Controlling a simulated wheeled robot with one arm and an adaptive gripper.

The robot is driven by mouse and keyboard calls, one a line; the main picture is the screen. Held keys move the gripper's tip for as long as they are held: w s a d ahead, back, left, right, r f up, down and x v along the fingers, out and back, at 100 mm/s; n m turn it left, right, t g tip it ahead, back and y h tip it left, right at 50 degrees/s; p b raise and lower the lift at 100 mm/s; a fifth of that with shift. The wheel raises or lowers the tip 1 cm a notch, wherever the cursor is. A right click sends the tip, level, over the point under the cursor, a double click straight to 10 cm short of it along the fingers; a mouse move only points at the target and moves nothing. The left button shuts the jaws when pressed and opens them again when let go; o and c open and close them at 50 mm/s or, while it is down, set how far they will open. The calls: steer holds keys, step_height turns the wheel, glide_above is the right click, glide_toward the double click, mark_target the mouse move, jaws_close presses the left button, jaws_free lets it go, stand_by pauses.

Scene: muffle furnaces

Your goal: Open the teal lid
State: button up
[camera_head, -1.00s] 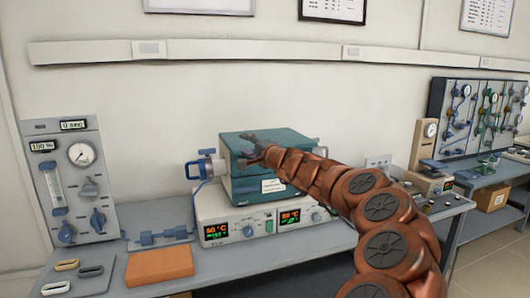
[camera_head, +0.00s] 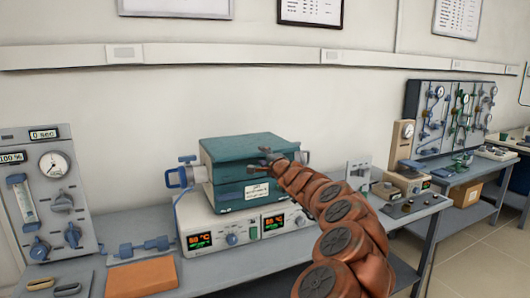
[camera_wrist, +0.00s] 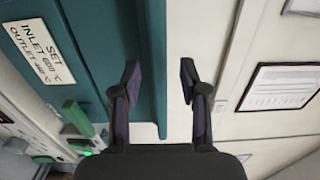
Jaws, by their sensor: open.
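The teal lid (camera_head: 248,147) is the upper part of a teal furnace box (camera_head: 226,197) and lies shut on it in the head view. My gripper (camera_head: 268,157) is at the front of the lid, right of its middle, and hides part of the lid. In the wrist view, my gripper (camera_wrist: 159,80) is open and empty. The lid (camera_wrist: 115,35) fills the left of that view, and its top edge runs between the two fingers in the picture. I cannot tell whether a finger touches it.
The box stands on a white controller (camera_head: 240,232) with lit displays. A blue-handled fitting (camera_head: 184,175) sticks out at its left. A gauge panel (camera_head: 45,190) and an orange block (camera_head: 141,278) stand left on the bench. The wall is close behind.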

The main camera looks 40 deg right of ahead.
mark_target(261, 155)
steer(key=shift+p+x, duration=0.6)
steer(key=shift+x, duration=1.2)
jaws_close()
